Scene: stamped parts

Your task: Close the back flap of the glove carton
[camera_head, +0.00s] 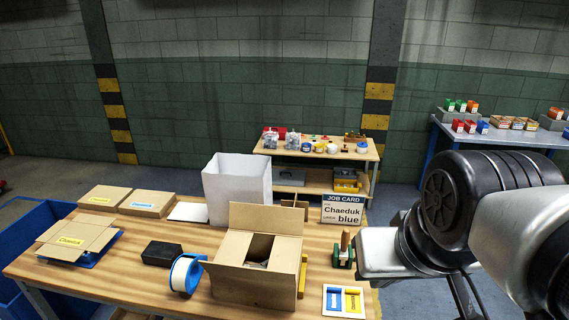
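An open brown cardboard carton (255,285) stands near the front middle of the wooden workbench; I take it as the glove carton, though no label shows on it. Its back flap (265,218) stands up along the far edge. Brown panels lie at both sides of a dark gap, where something pale shows; what it is I cannot tell. Another flap sticks out at the left front. My gripper (466,302) is at the lower right, well to the right of the carton and apart from it. Its fingertips are cut off by the frame, so its opening is unclear.
A tape roll (186,273) and black box (162,254) are left of the carton. A tall white bin (237,190) stands behind it. A green stamp-like tool (343,252), job card (342,211) and blue-yellow card (343,300) are at right. Labelled cartons (147,204) lie back left.

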